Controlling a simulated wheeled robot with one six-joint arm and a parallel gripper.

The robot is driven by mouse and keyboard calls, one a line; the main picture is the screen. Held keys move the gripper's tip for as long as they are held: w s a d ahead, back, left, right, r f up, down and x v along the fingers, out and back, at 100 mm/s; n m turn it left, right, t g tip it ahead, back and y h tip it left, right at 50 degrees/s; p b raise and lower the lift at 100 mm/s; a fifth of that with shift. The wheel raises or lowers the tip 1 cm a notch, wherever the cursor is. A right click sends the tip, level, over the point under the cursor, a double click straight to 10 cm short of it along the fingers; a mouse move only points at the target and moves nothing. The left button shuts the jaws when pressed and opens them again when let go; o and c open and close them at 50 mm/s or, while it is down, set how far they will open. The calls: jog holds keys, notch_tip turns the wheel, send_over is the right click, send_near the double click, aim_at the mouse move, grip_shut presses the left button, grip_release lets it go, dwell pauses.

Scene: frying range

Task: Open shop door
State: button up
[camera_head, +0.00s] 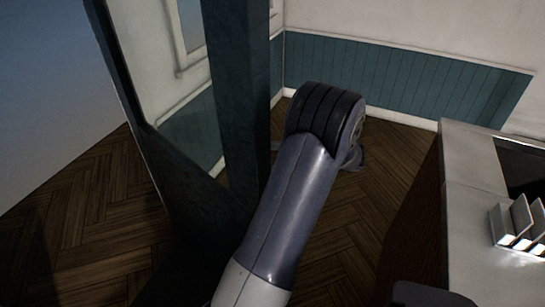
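The shop door (238,95) shows as a dark teal frame with a tall glass pane, at the left and centre of the head view. It stands at an angle to the view, and the wall and wood floor show through and beside its glass. My grey arm reaches up across the middle, just right of the door's thick upright. My gripper is mostly hidden behind the black end joint of the arm. Only small dark parts show beyond that joint, so its fingers and any contact with the door cannot be made out. No door handle is visible.
A white-topped counter (470,226) stands at the right, with a small white rack (518,222) on it. A teal panelled wall (400,80) runs along the back. Herringbone wood floor (398,150) lies bare between door and counter, and also at the lower left.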

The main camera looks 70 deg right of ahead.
notch_tip(320, 180, up, 9)
jog(key=p, duration=0.7)
jog(key=shift+w+f, duration=0.15)
jog(key=shift+c, duration=1.2)
jog(key=shift+r+p, duration=0.7)
jog(key=shift+p, duration=0.55)
